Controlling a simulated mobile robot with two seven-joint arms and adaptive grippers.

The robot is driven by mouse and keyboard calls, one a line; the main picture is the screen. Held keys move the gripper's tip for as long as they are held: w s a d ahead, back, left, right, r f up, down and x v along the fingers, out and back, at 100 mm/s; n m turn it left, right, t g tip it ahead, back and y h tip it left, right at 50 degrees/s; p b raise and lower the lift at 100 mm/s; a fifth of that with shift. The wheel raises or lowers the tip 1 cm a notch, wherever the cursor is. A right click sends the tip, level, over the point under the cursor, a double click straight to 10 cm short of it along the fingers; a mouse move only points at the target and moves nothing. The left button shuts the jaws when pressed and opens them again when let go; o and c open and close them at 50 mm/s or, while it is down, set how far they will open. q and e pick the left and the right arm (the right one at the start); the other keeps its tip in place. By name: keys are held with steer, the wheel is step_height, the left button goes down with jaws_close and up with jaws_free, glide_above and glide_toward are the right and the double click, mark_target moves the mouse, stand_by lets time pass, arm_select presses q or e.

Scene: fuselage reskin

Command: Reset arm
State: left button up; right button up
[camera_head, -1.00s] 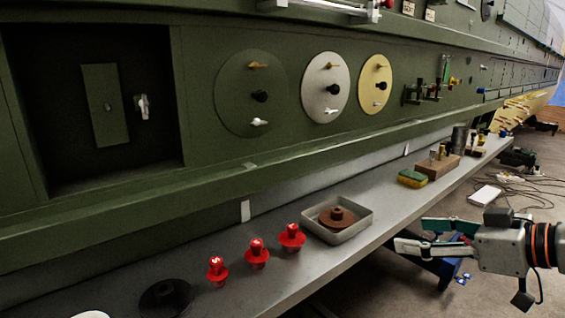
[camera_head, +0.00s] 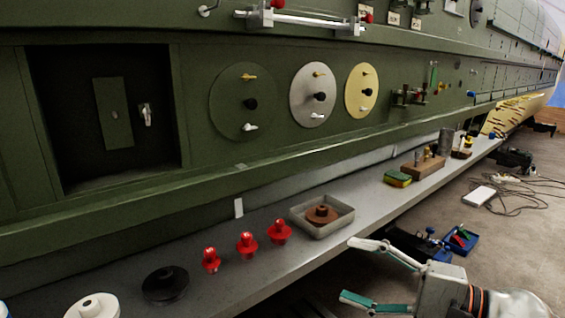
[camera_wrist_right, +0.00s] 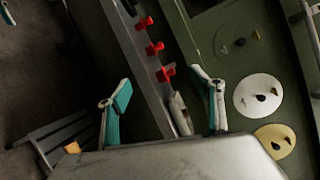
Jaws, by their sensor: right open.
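My right gripper (camera_head: 362,272) is at the lower right of the head view, in front of the shelf's edge. Its two fingers with green pads are spread apart and nothing is between them. In the right wrist view the open fingers (camera_wrist_right: 165,98) show on both sides, with the shelf and panel beyond.
A grey shelf (camera_head: 255,275) runs below the green fuselage panel (camera_head: 100,215). It holds red knobbed parts (camera_head: 246,245), black (camera_head: 165,285) and white (camera_head: 93,306) discs, a metal tray (camera_head: 340,222) with a brown part (camera_head: 321,214), and a sponge (camera_head: 397,179). A blue bin (camera_head: 460,240) is on the floor.

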steer(key=d+f+n+t+h+p, duration=0.1)
steer(key=f+n+t+h, duration=0.3)
steer(key=n, duration=0.8)
steer(key=s+d+f+n+t+h+p, duration=0.15)
steer(key=f+n, duration=0.35)
steer(key=n, duration=0.7)
steer(key=d+f+n+t+h+p, duration=0.15)
steer(key=f+n, duration=0.35)
steer(key=n, duration=0.7)
arm_select(q)
steer(key=r, duration=0.1)
steer(key=s+d+r+p, duration=0.1)
steer(key=shift+s+r+n, duration=0.2)
steer(key=shift+r+n, duration=0.1)
steer(key=shift+r, duration=0.1)
arm_select(e)
steer(key=s+d+f+m+g+h, duration=0.1)
steer(key=s+f+m+g+h, duration=0.1)
steer(key=s+f+m, duration=0.7)
steer(key=s+d+f+m+g+h, duration=0.1)
steer(key=s+f+m+g+h, duration=0.2)
steer(key=s+f+m, duration=0.6)
step_height(320, 180, down, 5)
steer(key=m, duration=0.4)
steer(key=shift+s+d+m+h, duration=0.15)
steer(key=shift+d+m+h, duration=0.15)
steer(key=shift+m, duration=0.1)
arm_select(q)
steer(key=shift+w+r, duration=0.1)
steer(key=shift+r, duration=0.15)
